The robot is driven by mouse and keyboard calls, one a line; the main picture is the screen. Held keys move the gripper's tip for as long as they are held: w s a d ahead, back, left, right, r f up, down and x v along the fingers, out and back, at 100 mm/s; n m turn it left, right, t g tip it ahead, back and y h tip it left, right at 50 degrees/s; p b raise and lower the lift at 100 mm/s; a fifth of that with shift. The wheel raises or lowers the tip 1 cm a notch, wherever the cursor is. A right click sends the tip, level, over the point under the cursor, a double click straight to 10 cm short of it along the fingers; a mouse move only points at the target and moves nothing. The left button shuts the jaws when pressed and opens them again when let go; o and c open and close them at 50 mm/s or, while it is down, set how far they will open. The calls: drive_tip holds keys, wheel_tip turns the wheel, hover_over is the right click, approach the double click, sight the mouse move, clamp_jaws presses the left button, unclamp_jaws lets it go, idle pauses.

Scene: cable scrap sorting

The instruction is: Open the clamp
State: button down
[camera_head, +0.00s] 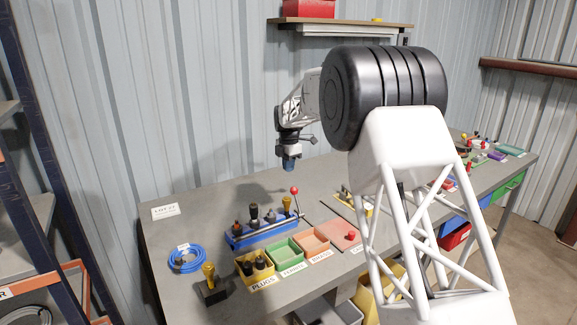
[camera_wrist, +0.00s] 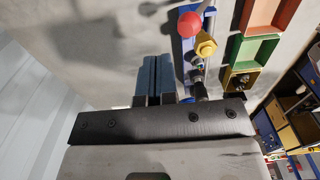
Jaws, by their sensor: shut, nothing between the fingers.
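The clamp (camera_head: 262,236) is a long blue block on the bench with a metal bar along it. Its lever ends in a red ball (camera_head: 294,190), which stands raised at the right end. Several plugs stand in the clamp, among them a yellow one (camera_head: 287,204). In the wrist view the red ball (camera_wrist: 190,24) and the yellow plug (camera_wrist: 206,46) lie to the right of my fingers. My gripper (camera_head: 288,166) is shut and empty, pointing down above and behind the clamp, apart from the lever. Its blue fingers are side by side in the wrist view (camera_wrist: 154,78).
Yellow, green (camera_head: 284,254) and salmon (camera_head: 310,241) bins stand in front of the clamp. The bench (camera_head: 195,214) behind the clamp is clear.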

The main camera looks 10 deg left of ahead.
drive_tip(key=f, duration=0.2)
drive_tip(key=s+d+f, duration=0.1)
drive_tip(key=f, duration=0.1)
drive_tip(key=s+d+f, duration=0.1)
drive_tip(key=f, duration=0.1)
drive_tip(key=shift+s+d+f, duration=0.1)
drive_tip(key=shift+d+f, duration=0.05)
drive_tip(key=shift+f, duration=0.1)
drive_tip(key=shift+s+d+r, duration=0.15)
drive_tip(key=shift+s+d, duration=0.45)
drive_tip(key=shift+s+d+r, duration=0.15)
drive_tip(key=shift+s+d, duration=0.45)
drive_tip(key=shift+s+d+f, duration=0.3)
drive_tip(key=shift+s+d, duration=0.45)
drive_tip(key=shift+s+d+f, duration=0.3)
drive_tip(key=shift+s+d, duration=0.45)
drive_tip(key=shift+f, duration=0.1)
